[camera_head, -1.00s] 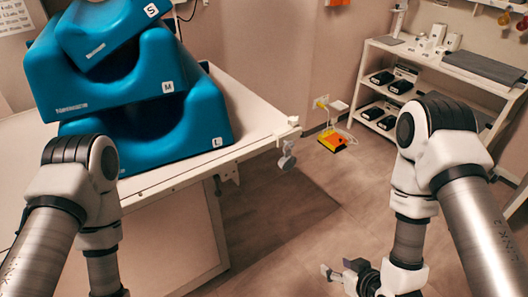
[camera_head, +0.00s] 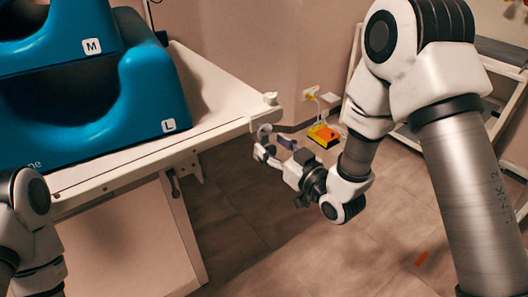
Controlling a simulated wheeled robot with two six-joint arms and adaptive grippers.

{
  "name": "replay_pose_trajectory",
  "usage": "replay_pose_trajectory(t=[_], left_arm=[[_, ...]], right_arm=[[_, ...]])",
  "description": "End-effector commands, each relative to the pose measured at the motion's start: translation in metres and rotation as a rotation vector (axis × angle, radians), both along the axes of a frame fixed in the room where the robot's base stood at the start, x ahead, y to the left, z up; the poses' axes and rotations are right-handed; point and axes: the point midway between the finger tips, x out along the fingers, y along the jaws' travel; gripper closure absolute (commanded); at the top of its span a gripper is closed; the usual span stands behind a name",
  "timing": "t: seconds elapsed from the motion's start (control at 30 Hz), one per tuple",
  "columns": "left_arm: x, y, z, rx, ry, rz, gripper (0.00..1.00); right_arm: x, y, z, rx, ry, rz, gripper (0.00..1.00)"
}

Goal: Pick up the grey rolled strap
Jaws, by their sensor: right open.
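What looks like the grey rolled strap (camera_head: 264,131) hangs at the corner of the table (camera_head: 215,128), below its top edge. It is small and partly hidden by my right gripper, so its full shape cannot be made out. My right gripper (camera_head: 274,148) is open, with its fingers pointing left towards the table corner. Its fingertips overlap the lower part of the strap in the picture; I cannot tell whether they touch it. Nothing shows clearly held between the fingers. Only part of my left arm shows at the left edge, and its gripper is out of view.
Blue foam supports (camera_head: 115,105) marked M and L are stacked on the table. An orange and yellow box (camera_head: 323,135) with cables is by the wall. A shelf rack (camera_head: 500,68) stands at the right, partly behind my right arm. Floor in the middle is open.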

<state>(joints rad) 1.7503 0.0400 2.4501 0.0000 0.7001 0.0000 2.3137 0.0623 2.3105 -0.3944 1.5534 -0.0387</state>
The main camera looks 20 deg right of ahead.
Motion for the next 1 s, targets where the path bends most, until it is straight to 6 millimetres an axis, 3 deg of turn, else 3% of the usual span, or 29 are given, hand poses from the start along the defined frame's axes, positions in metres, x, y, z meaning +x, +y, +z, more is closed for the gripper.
replay_pose_trajectory(t=[0.13, 0.37, 0.43, 0.53, 0.57, 1.0], left_arm=[[0.000, 0.000, -0.001, 0.000, 0.000, 0.000, 0.60], [0.000, 0.000, -0.001, 0.000, 0.000, 0.000, 0.60], [0.000, 0.000, -0.001, 0.000, 0.000, 0.000, 0.60], [0.000, 0.000, -0.001, 0.000, 0.000, 0.000, 0.60], [0.000, 0.000, -0.001, 0.000, 0.000, 0.000, 0.60], [0.000, 0.000, 0.000, 0.000, 0.000, 0.000, 0.60]], right_arm=[[0.024, 0.010, -0.001, -0.002, -0.002, 0.001, 0.43], [0.028, 0.011, -0.001, 0.001, 0.001, 0.000, 0.43], [0.028, 0.011, -0.002, 0.001, 0.001, -0.001, 0.61], [0.028, 0.011, -0.002, 0.001, 0.001, -0.001, 0.96], [0.028, 0.011, -0.002, 0.001, 0.001, -0.001, 1.00], [0.025, 0.010, 0.001, 0.001, 0.001, -0.001, 1.00]])
